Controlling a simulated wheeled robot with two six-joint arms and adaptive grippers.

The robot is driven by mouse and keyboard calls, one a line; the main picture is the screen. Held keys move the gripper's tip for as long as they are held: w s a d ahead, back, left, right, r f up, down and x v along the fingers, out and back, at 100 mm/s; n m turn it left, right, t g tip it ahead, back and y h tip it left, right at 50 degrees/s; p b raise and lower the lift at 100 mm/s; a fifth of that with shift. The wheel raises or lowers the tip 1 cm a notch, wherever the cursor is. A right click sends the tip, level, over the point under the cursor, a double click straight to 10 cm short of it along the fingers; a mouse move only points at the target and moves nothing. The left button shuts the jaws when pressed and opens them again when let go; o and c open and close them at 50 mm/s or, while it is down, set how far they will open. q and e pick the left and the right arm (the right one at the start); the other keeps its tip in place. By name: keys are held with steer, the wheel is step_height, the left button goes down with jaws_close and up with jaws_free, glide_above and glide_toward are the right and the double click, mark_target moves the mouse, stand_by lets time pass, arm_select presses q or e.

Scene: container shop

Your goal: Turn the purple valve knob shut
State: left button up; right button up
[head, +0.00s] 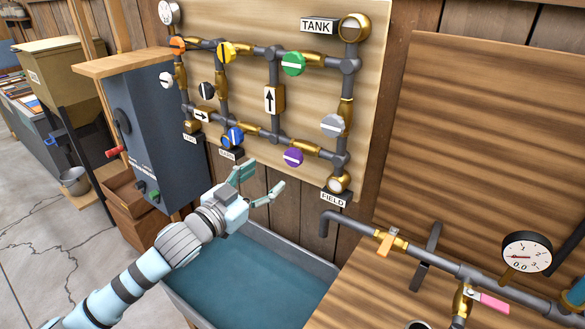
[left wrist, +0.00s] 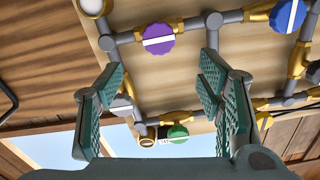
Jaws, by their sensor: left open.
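The purple valve knob (head: 293,157), round with a white stripe, sits on the lower pipe run of the wall board, left of the FIELD outlet. In the left wrist view the purple knob (left wrist: 158,40) shows unobstructed beyond the fingertips, in the upper middle. My left gripper (head: 263,180) is open and empty, below and left of the knob and apart from it. Its green padded fingers (left wrist: 163,80) are spread wide in the left wrist view. My right gripper is in neither view.
A blue knob (head: 235,138), a green knob (head: 293,63) and a grey knob (head: 333,125) sit on the same piping. A water trough (head: 325,268) lies below the gripper. A wooden bench (head: 350,285) with pipes and a gauge (head: 526,252) stands at right.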

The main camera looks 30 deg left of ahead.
mark_target(291, 159)
arm_select(q)
steer(key=w+b, duration=0.1)
steer(key=w, duration=0.2)
steer(key=w+d+b, duration=0.1)
steer(key=w+b, duration=0.1)
steer(key=w, duration=0.2)
steer(key=w+f+b, duration=0.1)
steer(key=w+b, duration=0.1)
steer(key=w, duration=0.2)
steer(key=shift+d, duration=0.35)
steer(key=shift+w+r, duration=0.2)
steer(key=shift+w, duration=0.3)
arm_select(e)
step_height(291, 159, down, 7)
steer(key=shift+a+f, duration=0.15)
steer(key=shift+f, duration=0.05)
arm_select(q)
steer(key=shift+c, duration=0.6)
steer(key=c, duration=1.1)
steer(key=shift+o, duration=0.2)
